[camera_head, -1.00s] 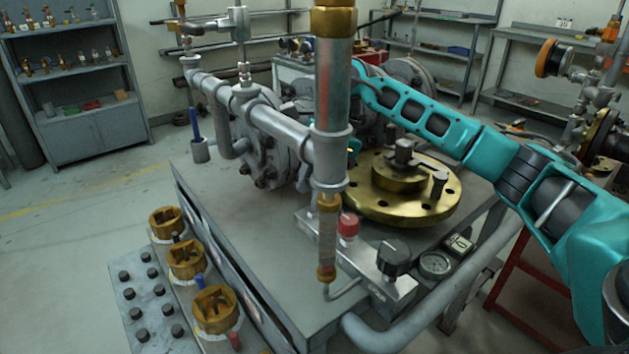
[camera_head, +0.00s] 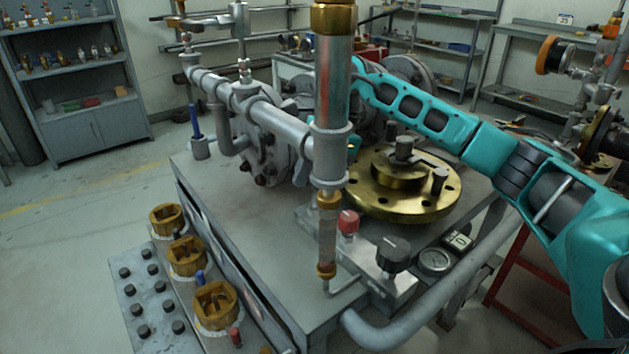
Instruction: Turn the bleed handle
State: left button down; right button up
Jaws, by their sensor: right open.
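I cannot tell for certain which part is the bleed handle. A blue upright handle (camera_head: 195,122) stands in a grey cup at the back left of the bench. A black knob (camera_head: 393,253) and a red cap (camera_head: 348,221) sit on the block at the front. My teal right arm comes in from the right and reaches over the brass flange (camera_head: 404,190) to behind the thick upright pipe (camera_head: 331,95). My right gripper (camera_head: 350,150) is mostly hidden behind that pipe, open; I cannot see what its fingers are near. My left gripper is not in view.
The grey bench (camera_head: 235,225) carries pipework and a round gauge (camera_head: 434,261). Several brass sockets (camera_head: 187,256) stand at its left side. A red stand (camera_head: 528,280) and more valve pipework (camera_head: 590,90) are at the right. Floor at the left is clear.

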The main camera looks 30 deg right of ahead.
jog(key=p+v, duration=0.2)
jog(key=v, duration=1.1)
jog(key=shift+s+a+f, duration=0.1)
jog(key=shift+s, duration=0.05)
